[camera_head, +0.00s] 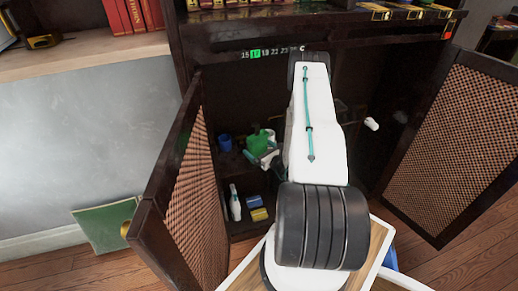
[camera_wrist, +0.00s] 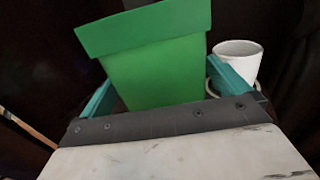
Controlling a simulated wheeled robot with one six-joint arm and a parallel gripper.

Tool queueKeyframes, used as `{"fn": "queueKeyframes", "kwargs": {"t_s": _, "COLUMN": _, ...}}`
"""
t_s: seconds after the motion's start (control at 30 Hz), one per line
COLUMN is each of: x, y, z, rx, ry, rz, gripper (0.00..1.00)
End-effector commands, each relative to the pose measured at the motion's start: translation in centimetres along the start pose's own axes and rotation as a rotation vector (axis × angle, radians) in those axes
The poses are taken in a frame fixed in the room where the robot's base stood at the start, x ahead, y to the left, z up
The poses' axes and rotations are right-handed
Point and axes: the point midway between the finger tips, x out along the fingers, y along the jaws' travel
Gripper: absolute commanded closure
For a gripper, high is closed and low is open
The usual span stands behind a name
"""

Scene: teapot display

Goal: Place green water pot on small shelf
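The green water pot (camera_head: 257,141) is inside the open dark cabinet, left of my arm. In the wrist view the green pot (camera_wrist: 152,62) fills the middle, slightly tilted, with its wide rim upward. My gripper (camera_head: 268,157) has teal fingers, one along each side of the pot; in the wrist view my gripper (camera_wrist: 165,88) appears closed on it. The small shelf (camera_head: 232,171) inside the cabinet is dark and partly hidden by my arm. Whether the pot's base touches the shelf cannot be told.
A blue cup (camera_head: 225,142) stands left of the pot. A white mug (camera_wrist: 237,60) is close to the right finger. A white bottle (camera_head: 235,203) and a yellow sponge (camera_head: 260,214) are below. The open left door (camera_head: 187,190) and right door (camera_head: 455,140) flank my arm.

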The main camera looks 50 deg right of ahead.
Motion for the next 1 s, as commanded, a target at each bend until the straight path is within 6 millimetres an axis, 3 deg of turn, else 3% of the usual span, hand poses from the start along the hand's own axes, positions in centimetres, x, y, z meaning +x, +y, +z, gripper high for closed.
{"fn": "queueKeyframes", "kwargs": {"t_s": 0.27, "x": -0.1, "y": 0.0, "z": 0.3, "rx": 0.0, "ry": 0.0, "rz": -0.001, "gripper": 0.0}}
{"fn": "queueKeyframes", "kwargs": {"t_s": 0.37, "x": -1.4, "y": -0.1, "z": 0.2, "rx": 0.001, "ry": 0.001, "rz": -0.004, "gripper": 0.0}}
{"fn": "queueKeyframes", "kwargs": {"t_s": 0.8, "x": -10.2, "y": -0.1, "z": 0.2, "rx": 0.002, "ry": 0.002, "rz": -0.005, "gripper": 0.0}}
{"fn": "queueKeyframes", "kwargs": {"t_s": 1.0, "x": -11.9, "y": 0.0, "z": 0.3, "rx": 0.0, "ry": 0.0, "rz": -0.001, "gripper": 0.0}}
